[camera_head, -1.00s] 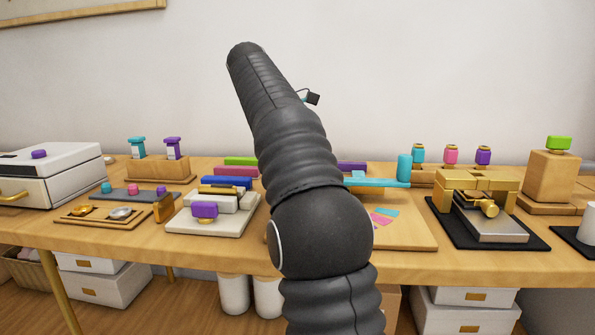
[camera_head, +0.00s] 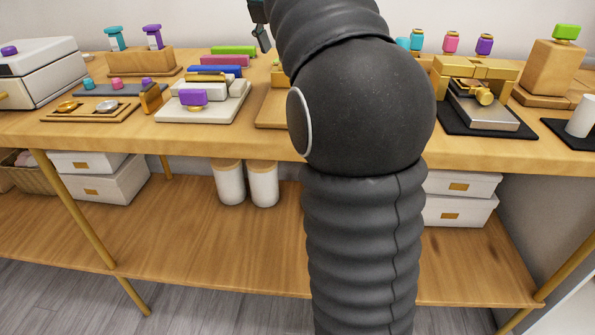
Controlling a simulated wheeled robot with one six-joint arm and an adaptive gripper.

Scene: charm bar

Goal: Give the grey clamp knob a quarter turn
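I cannot make out a grey clamp knob in the head view; my dark arm covers the middle of the table. A gold press-like fixture (camera_head: 447,66) stands on a black mat at the right, with a gold round piece and a silver plate at its front. A pale fixture (camera_head: 199,113) with a purple block on its front stands left of my arm. My gripper (camera_head: 261,38) shows only in part at the top edge, above the table's back. Its fingers are mostly cut off or hidden, so its opening cannot be told.
A white box (camera_head: 40,72) stands at the far left, near a wooden stand (camera_head: 140,62) with teal and purple stamps. A tray (camera_head: 88,113) holds gold and silver discs. A wooden block (camera_head: 548,68) with a green top stands at the right. Lidded jars stand below.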

